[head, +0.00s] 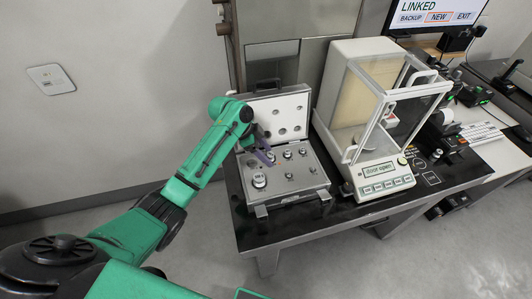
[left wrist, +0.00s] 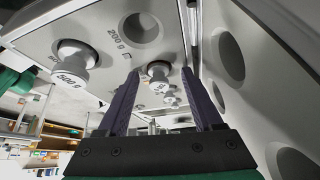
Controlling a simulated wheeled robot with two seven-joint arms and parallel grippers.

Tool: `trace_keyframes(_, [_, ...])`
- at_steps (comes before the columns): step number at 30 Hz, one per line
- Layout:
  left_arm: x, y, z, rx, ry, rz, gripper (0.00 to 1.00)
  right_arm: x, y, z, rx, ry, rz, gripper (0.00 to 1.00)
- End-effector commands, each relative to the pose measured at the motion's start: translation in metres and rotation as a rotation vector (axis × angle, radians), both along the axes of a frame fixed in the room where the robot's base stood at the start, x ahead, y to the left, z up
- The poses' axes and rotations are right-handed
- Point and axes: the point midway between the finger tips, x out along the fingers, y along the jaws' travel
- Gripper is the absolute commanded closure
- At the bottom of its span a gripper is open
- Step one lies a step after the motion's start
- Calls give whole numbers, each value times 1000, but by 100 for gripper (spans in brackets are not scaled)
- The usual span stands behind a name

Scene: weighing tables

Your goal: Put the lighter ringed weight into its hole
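An open weight case (head: 317,189) lies on the dark table, with several knobbed metal weights standing in its holes. My left gripper (head: 265,153) is over the case's back left part, by the hinged lid (head: 292,101). In the left wrist view its two dark fingers (left wrist: 167,75) are spread, and no weight is clamped. A small knobbed weight (left wrist: 158,71) shows between the fingertips, beyond them. A weight marked 500 g (left wrist: 74,75) stands to the left. An empty hole (left wrist: 141,27) is marked 200 g. I cannot make out a ring on any weight. My right gripper is not visible.
A balance (head: 378,170) with a glass case stands right of the weight case; its display reads "door open". A screen (head: 437,12) and a keyboard (head: 480,133) are further right. The lid stands upright close to my left gripper. Bare table is narrow in front.

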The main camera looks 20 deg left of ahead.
Motion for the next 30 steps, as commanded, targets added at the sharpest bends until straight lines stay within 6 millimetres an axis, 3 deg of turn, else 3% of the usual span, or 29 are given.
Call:
trace_keyframes(19, [-1, 3, 4, -1, 2, 0, 31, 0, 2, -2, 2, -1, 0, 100])
trace_keyframes(23, [-6, 15, 25, 1, -3, -1, 31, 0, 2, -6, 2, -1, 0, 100])
trace_keyframes(30, [-18, 49, 87, 1, -5, 2, 31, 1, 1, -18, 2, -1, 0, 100])
